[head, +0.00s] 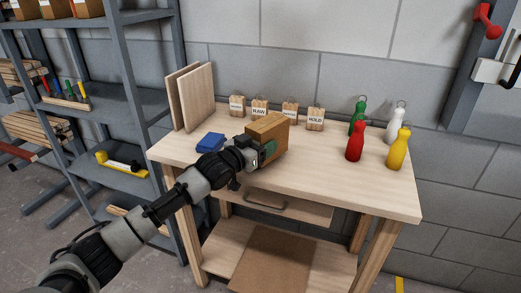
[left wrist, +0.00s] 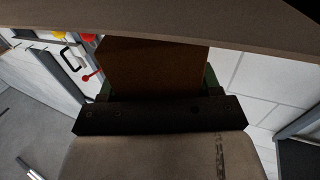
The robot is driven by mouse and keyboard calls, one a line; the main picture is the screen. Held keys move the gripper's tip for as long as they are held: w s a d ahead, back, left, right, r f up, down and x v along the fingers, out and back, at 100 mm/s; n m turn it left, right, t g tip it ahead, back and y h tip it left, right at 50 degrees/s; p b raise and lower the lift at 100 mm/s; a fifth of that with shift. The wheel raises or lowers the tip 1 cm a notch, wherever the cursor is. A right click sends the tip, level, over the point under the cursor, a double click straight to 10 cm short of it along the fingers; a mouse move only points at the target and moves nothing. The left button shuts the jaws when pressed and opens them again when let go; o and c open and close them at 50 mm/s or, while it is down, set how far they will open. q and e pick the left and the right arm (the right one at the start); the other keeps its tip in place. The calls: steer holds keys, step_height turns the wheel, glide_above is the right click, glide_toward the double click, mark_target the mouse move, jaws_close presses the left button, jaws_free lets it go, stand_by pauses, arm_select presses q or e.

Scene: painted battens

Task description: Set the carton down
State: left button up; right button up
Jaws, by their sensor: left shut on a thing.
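The brown carton (head: 267,126) is at the workbench (head: 330,170), over the middle of its top. My left gripper (head: 266,151) is shut on the carton from the front, its green finger pads against the carton's sides. In the left wrist view the carton (left wrist: 155,65) sits between the fingers, and the bench top (left wrist: 180,20) runs across the upper edge. The carton looks upright. Its underside is mostly hidden, so I cannot tell whether it touches the bench. My right gripper is not in view.
A blue box (head: 210,143) lies left of the carton. Several labelled wooden blocks (head: 315,118) stand behind, with two boards (head: 198,97) at the back left. Red (head: 355,142), yellow (head: 399,150), green and white bottles stand right. The bench's front right is clear.

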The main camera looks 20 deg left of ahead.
arm_select(q)
steer(key=shift+f, duration=0.95)
steer(key=o, duration=1.1)
steer(key=shift+f, duration=0.2)
steer(key=shift+o, duration=0.2)
steer(key=shift+s+r, duration=0.1)
steer(key=shift+r, duration=0.05)
steer(key=v, duration=1.2)
